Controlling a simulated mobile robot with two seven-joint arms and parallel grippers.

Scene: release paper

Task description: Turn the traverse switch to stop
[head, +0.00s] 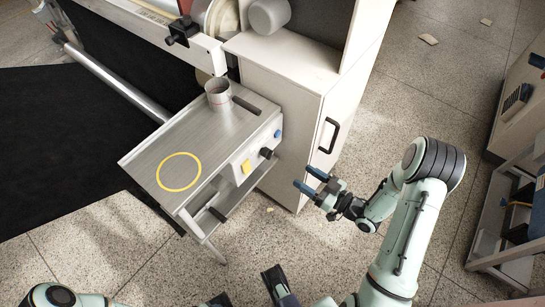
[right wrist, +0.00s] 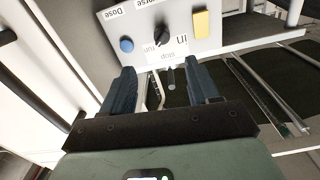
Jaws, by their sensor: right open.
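The traverse switch is a black knob (head: 266,153) on the light panel at the end of the metal table, between a blue button and a yellow patch. My right gripper (head: 310,180) is open and empty, apart from the panel. In the right wrist view its two dark blue fingers (right wrist: 163,70) point toward the panel, one to each side of the knob.
The blue button (right wrist: 126,45) and yellow patch (right wrist: 201,24) flank the knob. A white cabinet (head: 290,110) with a black handle (head: 328,135) stands behind the table (head: 150,160). A shelf with a dark handle (head: 217,214) is below the panel.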

